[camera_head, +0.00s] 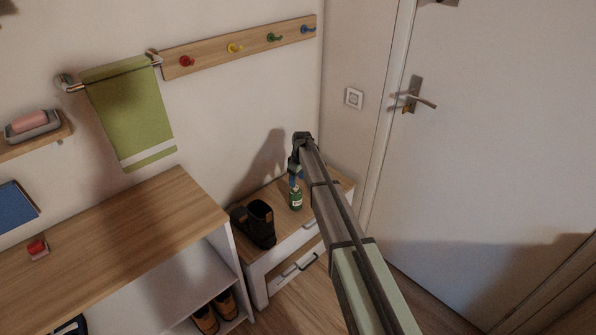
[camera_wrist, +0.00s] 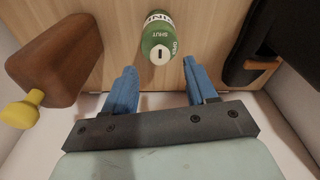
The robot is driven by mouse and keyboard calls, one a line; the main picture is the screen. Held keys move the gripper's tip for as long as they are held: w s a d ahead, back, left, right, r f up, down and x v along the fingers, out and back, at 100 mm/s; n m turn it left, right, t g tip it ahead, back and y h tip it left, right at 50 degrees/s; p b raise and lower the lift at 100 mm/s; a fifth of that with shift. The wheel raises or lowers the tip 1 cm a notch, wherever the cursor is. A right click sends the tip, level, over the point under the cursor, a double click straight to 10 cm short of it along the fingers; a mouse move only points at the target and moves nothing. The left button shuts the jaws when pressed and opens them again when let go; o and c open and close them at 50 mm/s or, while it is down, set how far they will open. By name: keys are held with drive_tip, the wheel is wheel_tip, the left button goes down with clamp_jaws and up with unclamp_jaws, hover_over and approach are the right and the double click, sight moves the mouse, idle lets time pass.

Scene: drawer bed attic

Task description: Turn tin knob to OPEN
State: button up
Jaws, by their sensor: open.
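A green tin (camera_head: 296,199) stands on the low wooden bench, just below my gripper (camera_head: 294,170). I cannot tell whether the fingertips are level with the knob.
A brown object (camera_wrist: 55,65) with a yellow knob (camera_wrist: 22,108) is at the left there. A wooden-topped cabinet (camera_head: 120,235) stands at left.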

sight(296, 189)
drive_tip(key=shift+w+a+f, duration=0.1)
drive_tip(key=shift+f, duration=0.95)
drive_tip(key=shift+w+a+f, duration=0.1)
drive_tip(key=shift+f, duration=0.9)
drive_tip(key=shift+s, duration=0.1)
drive_tip(key=c, duration=1.1)
drive_tip(key=o, duration=0.4)
drive_tip(key=shift+c, duration=1)
